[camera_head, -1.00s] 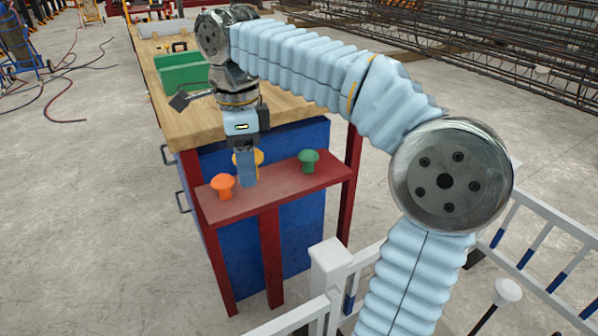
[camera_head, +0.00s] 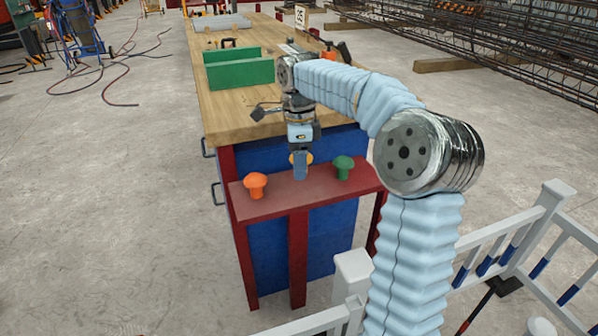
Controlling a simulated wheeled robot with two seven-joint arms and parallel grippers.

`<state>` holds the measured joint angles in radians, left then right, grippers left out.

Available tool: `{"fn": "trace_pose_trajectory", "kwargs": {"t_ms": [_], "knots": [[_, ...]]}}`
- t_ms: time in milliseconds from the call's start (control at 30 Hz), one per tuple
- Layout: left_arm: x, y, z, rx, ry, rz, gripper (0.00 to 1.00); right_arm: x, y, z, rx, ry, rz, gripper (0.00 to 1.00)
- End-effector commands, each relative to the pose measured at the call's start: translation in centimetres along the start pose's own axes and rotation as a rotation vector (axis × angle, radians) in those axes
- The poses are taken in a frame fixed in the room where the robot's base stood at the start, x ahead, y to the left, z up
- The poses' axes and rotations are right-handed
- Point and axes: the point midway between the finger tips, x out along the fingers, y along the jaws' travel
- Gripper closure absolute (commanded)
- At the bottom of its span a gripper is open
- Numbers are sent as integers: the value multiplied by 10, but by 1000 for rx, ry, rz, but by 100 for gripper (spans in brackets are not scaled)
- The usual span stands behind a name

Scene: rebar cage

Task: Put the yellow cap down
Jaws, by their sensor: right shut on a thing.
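My right gripper (camera_head: 300,172) points down over the red shelf (camera_head: 290,210) at the workbench's near end. It is shut on the yellow cap (camera_head: 309,157), which shows only as slivers on both sides of the fingers. The fingers hide most of the cap, and I cannot tell whether its stem touches the shelf. An orange cap (camera_head: 256,183) stands upright on the shelf to the left, and a green cap (camera_head: 343,165) stands upright to the right. The gripper is between them, apart from both. My left gripper is not in view.
The wooden workbench (camera_head: 235,112) behind holds green panels (camera_head: 240,72) and several tools. A white railing (camera_head: 350,270) stands in front and to the right. Rebar (camera_head: 480,55) lies at the back right.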

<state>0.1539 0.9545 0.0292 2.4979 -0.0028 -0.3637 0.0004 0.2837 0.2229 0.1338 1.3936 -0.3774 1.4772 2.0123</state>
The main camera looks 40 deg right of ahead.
Motion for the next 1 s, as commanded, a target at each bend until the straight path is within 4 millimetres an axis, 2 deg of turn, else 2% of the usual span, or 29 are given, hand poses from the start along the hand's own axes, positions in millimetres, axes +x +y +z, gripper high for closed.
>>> {"fn": "trace_pose_trajectory", "kwargs": {"t_ms": [100,233,600,633,767,800,1000], "knots": [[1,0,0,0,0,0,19,14,-7,-2,0,1,3,72],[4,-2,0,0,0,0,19,35,-6,-1,0,0,2,72],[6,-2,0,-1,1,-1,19,41,-6,-1,0,0,1,72],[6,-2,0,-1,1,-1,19,41,-6,-1,0,0,0,42],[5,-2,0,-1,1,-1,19,40,-6,-1,0,0,1,22],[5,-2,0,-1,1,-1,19,40,-6,-1,0,0,1,18],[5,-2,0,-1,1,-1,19,40,-6,-1,0,0,1,18]]}}
